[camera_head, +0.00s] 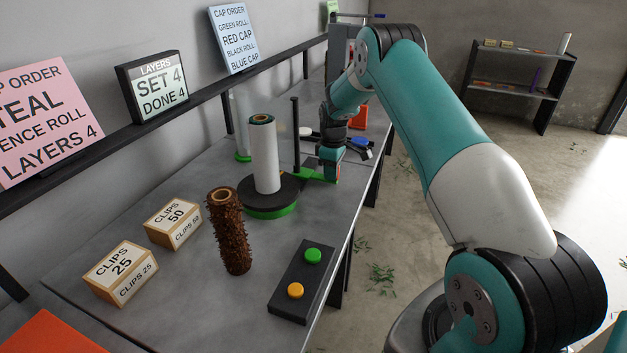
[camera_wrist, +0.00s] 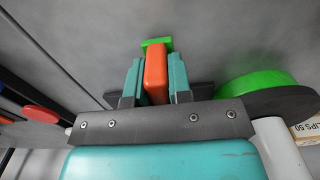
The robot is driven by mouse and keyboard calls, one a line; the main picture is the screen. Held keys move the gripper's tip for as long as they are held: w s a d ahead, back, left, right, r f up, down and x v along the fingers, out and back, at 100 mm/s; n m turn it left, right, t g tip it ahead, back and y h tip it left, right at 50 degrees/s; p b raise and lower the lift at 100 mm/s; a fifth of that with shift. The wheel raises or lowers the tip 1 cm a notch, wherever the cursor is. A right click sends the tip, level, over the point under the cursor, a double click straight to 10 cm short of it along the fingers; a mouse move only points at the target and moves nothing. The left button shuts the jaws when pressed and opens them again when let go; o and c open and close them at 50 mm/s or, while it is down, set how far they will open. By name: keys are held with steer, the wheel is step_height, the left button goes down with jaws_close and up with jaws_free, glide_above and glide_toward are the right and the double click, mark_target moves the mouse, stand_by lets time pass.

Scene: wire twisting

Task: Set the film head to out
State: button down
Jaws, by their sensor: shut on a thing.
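The film head shows in the head view as a green arm (camera_head: 313,174) at the foot of a thin black post (camera_head: 296,130), just right of the roll stand. My gripper (camera_head: 331,168) is at the right end of this green arm, close above the table. In the wrist view my gripper (camera_wrist: 155,80) is shut on an upright orange grip (camera_wrist: 155,70), with one teal finger on each side. A bit of green (camera_wrist: 157,43) shows beyond the grip. My gripper hides part of the grip in the head view.
A white roll (camera_head: 264,158) stands on a black turntable (camera_head: 285,193) with a green base. A brown spiny roll (camera_head: 230,235), two clip boxes (camera_head: 120,272) and a button panel (camera_head: 300,280) are nearer. Signs line a rail at the left. More items lie behind my gripper.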

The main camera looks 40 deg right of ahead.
steer(key=w+d, duration=0.2)
steer(key=shift+d, duration=0.4)
steer(key=shift+d+r, duration=0.15)
steer(key=shift+d, duration=0.05)
steer(key=c, duration=1)
jaws_free()
steer(key=shift+d, duration=0.1)
steer(key=shift+c, duration=0.2)
steer(key=shift+w, duration=0.1)
steer(key=shift+a, duration=0.2)
steer(key=shift+r, duration=0.25)
step_height(320, 180, up, 17)
steer(key=b, duration=0.1)
steer(key=shift+f+b, duration=0.15)
steer(key=shift+b, duration=0.2)
